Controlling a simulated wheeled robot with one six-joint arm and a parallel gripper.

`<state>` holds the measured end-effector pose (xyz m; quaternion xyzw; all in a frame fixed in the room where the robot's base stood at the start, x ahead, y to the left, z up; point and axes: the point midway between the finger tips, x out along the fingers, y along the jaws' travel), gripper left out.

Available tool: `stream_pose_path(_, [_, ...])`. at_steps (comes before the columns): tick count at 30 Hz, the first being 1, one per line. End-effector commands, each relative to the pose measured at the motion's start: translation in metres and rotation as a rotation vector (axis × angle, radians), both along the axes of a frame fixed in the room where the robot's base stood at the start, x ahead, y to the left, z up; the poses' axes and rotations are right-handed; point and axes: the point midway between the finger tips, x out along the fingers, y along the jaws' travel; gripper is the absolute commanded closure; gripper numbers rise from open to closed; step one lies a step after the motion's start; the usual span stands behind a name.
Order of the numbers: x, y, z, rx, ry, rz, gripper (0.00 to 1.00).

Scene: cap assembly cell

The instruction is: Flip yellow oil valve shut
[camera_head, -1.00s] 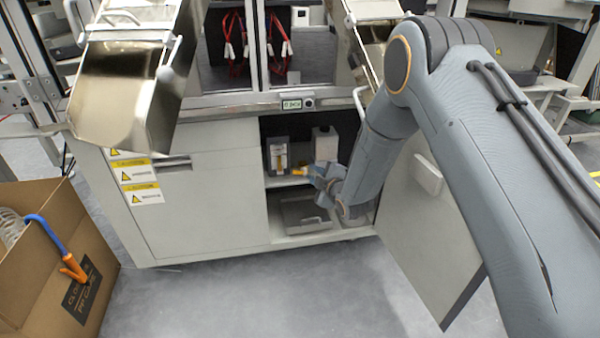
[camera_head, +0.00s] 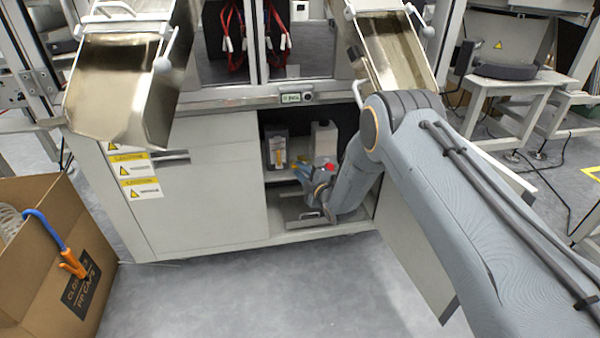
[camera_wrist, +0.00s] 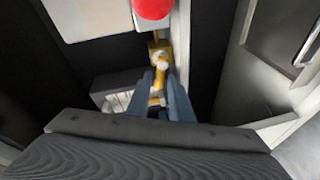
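The yellow oil valve (camera_wrist: 159,55) shows in the wrist view just beyond my fingertips, with pale round parts on it. In the head view, a small bit of yellow (camera_head: 302,168) shows at the open cabinet, mostly hidden by my gripper (camera_head: 312,184). In the wrist view, the two blue-grey fingers of my gripper (camera_wrist: 161,84) stand a little apart, with yellow showing between them. I cannot tell whether they touch it. A red ball-shaped part (camera_wrist: 153,7) is above the valve; red also shows beside my gripper in the head view (camera_head: 327,168).
A white container (camera_head: 324,139) and a small labelled box (camera_head: 277,150) stand on the cabinet shelf. A grey tray (camera_head: 304,214) lies below. The cabinet door (camera_head: 415,268) stands open at right. A cardboard box (camera_head: 32,285) is at left; the floor in front is clear.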

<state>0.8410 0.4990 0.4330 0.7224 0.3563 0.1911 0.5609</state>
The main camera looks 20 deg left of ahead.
Motion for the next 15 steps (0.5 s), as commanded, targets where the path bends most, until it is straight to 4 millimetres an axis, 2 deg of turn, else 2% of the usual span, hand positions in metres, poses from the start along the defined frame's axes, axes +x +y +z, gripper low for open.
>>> stream_pose_path(10, [0.0037,0.0043,-0.0003,0.001,0.001,0.0,0.8])
stream_pose_path(14, [0.0037,0.0041,-0.0002,0.001,0.001,0.0,1.0])
stream_pose_path(15, [0.0037,0.004,-0.0003,0.001,0.001,0.0,1.0])
